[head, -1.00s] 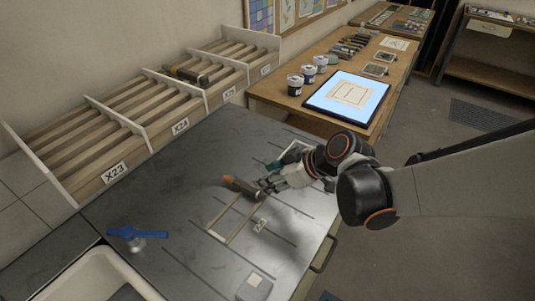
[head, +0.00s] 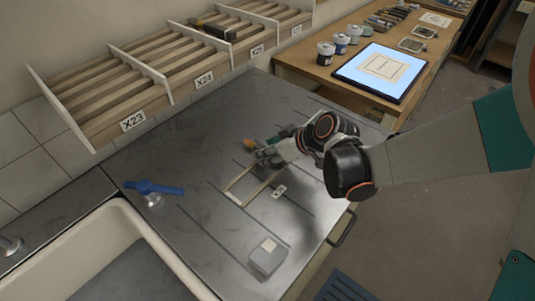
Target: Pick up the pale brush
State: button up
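My gripper (head: 268,157) is low over the grey metal worktop (head: 190,150), near its right side. A small object with an orange-brown end (head: 249,144) shows right at its fingertips; the fingers hide most of it. I cannot tell whether it is the pale brush or whether the fingers are closed on it. A green item (head: 281,136) shows just behind the gripper, partly hidden.
A grey block (head: 268,256) lies near the front edge. Slotted wooden racks (head: 150,85) line the wall. Paint jars (head: 326,52) and a lit panel (head: 382,69) occupy the wooden table behind.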

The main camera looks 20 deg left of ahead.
jog(key=shift+r, duration=0.1)
grip_shut()
jog(key=shift+r, duration=0.1)
